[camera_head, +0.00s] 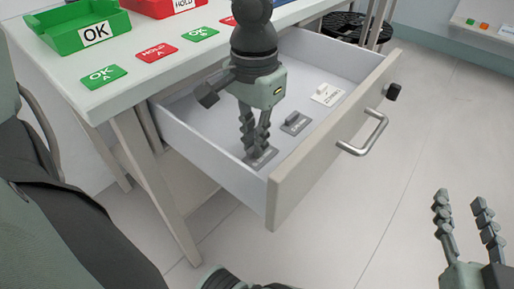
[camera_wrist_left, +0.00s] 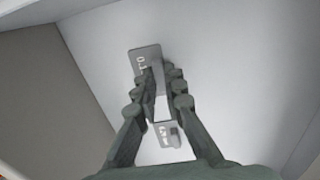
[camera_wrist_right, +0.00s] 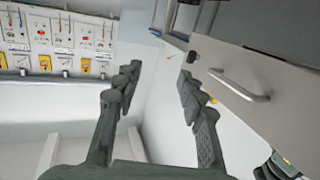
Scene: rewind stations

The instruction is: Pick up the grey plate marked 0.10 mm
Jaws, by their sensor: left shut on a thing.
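The open drawer (camera_head: 283,190) holds small plates with raised grips. A grey plate (camera_head: 264,160) lies at its near left, partly hidden by my left gripper (camera_head: 255,150). In the left wrist view this plate (camera_wrist_left: 144,55) shows "0.1" at its far end and a part-hidden mark at its near end. My left gripper (camera_wrist_left: 161,80) is shut on the plate's raised middle; the plate appears to be at the drawer floor. A second grey plate (camera_head: 296,123) and a white plate (camera_head: 327,95) lie further back. My right gripper (camera_head: 462,198) is open and empty, outside the drawer.
The drawer's front has a bar handle (camera_head: 366,136) and a dark knob (camera_head: 392,91). The table (camera_head: 128,98) beside it bears a green OK tray (camera_head: 75,30), a red HOLD tray (camera_head: 160,6) and several OK and HOLD cards. Open floor lies at right.

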